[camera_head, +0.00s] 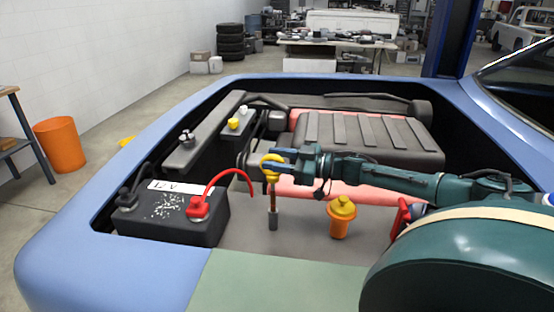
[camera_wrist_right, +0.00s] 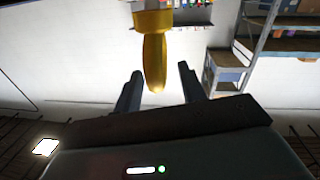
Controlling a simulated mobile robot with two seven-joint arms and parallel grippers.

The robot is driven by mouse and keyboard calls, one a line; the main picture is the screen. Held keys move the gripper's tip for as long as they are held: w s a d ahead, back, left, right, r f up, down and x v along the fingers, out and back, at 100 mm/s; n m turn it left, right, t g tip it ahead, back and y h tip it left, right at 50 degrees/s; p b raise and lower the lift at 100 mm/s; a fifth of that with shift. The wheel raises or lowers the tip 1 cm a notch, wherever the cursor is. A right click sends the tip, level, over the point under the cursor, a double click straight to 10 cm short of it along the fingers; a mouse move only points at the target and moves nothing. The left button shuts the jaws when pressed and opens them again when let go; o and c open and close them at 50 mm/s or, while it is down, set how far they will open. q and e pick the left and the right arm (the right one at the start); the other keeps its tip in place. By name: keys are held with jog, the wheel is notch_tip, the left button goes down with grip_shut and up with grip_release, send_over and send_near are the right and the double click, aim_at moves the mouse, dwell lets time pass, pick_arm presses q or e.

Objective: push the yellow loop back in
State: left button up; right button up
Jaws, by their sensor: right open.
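The yellow loop (camera_head: 268,167) stands upright on top of a thin brownish rod in the engine bay. The rod runs down into a short grey tube (camera_head: 273,222), and a length of it shows above the tube. My right gripper (camera_head: 282,155) comes in from the right and is at the loop. In the right wrist view the loop (camera_wrist_right: 155,62) is seen edge-on, and its end reaches between the open fingers of the gripper (camera_wrist_right: 158,90). Contact with the fingers cannot be told. My left gripper is not in view.
A black battery (camera_head: 170,222) with a red cable (camera_head: 228,172) stands left of the rod. An orange canister with a yellow cap (camera_head: 342,210) stands to the right. The ribbed engine cover (camera_head: 355,135) lies behind. The blue car body edge (camera_head: 75,235) surrounds the bay.

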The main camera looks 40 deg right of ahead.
aim_at(277, 156)
grip_shut()
dwell(0.4)
jog(key=shift+f+b, duration=0.8)
jog(key=shift+f, duration=1.1)
grip_release()
jog(key=shift+r, duration=0.1)
notch_tip(277, 156, up, 10)
jog(key=shift+r, duration=0.1)
